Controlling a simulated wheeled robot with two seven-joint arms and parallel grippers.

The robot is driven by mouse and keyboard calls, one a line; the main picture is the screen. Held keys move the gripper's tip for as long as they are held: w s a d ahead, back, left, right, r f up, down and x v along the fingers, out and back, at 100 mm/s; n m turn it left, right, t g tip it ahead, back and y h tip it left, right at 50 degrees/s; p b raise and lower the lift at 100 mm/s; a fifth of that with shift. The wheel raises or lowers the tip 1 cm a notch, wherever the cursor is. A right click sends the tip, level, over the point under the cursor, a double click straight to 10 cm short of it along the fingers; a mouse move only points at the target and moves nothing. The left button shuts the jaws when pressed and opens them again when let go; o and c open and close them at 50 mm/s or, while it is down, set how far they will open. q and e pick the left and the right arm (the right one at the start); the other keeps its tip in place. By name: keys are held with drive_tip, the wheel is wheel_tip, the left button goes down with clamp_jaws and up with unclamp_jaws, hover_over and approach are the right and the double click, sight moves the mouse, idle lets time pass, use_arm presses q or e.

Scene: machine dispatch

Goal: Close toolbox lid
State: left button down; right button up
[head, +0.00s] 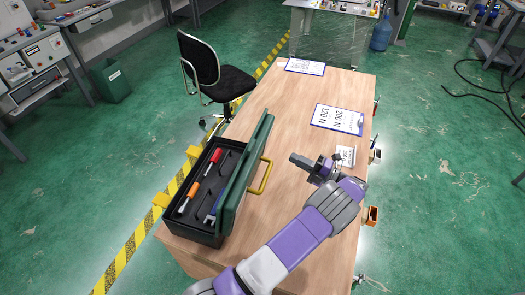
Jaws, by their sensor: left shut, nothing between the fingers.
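The dark toolbox (185,229) stands on the left part of the wooden table in the head view. Its green lid (243,180) is open and stands steeply up along the box's right side. A yellow handle (262,178) sticks out from the lid's right face. My right gripper is out of view.
A black chair (215,75) stands at the table's far left side. Small holders (371,214) are on the table's right edge. The table's middle is clear.

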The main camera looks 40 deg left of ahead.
use_arm(q)
drive_tip(key=s+d+r+n+g+h, duration=0.1)
drive_tip(key=d+n+g, duration=0.2)
drive_tip(key=p, duration=0.2)
approach(253, 146)
drive_tip(key=x, duration=0.7)
drive_tip(key=shift+w+f, duration=0.1)
drive_tip(key=shift+f, duration=0.1)
